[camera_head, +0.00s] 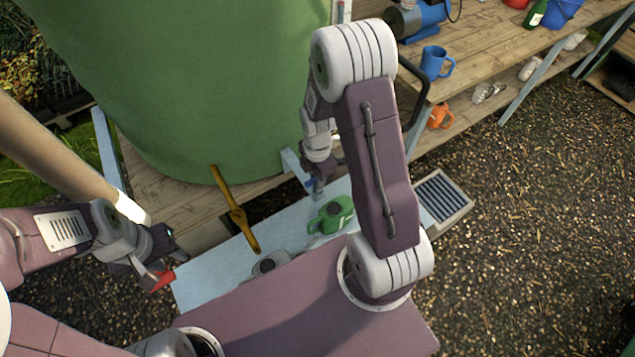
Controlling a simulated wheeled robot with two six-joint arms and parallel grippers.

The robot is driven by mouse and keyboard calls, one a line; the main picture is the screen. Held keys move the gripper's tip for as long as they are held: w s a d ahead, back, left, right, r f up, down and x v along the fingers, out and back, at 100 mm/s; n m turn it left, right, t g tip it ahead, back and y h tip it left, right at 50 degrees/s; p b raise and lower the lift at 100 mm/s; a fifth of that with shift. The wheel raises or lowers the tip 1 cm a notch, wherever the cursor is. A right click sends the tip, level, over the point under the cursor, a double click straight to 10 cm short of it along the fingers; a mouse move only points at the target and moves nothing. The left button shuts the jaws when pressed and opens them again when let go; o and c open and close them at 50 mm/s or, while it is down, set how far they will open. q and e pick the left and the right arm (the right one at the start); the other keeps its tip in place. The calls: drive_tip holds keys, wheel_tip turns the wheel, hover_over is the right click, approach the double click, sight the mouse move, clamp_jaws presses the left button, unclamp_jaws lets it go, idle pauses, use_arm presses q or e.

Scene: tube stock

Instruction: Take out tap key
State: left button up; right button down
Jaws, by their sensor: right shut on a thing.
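A long yellow bar (236,212) with a wider middle, which may be the tap key, slants from the wooden deck down over the pale blue surface (205,280). My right gripper (318,190) points down at the far edge of this surface, right of the yellow bar and apart from it. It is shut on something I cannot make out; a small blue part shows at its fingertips. My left gripper (158,277) is at the left end of the surface, left of the yellow bar, with a red part at its tip. I cannot tell whether its fingers are open.
A green can-like object (333,214) lies close to my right gripper. A grey round item (268,264) is at the front. A big green tank (190,80) stands behind. A grey slatted tray (441,198) and shelves with a blue mug (436,62) are right.

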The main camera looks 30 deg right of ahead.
drive_tip(key=s+d+r, duration=0.4)
drive_tip(key=s+r, duration=0.3)
drive_tip(key=s, duration=0.4)
drive_tip(key=shift+d+r+p, duration=0.3)
drive_tip(key=shift+d+r, duration=0.05)
drive_tip(key=shift+r, duration=0.05)
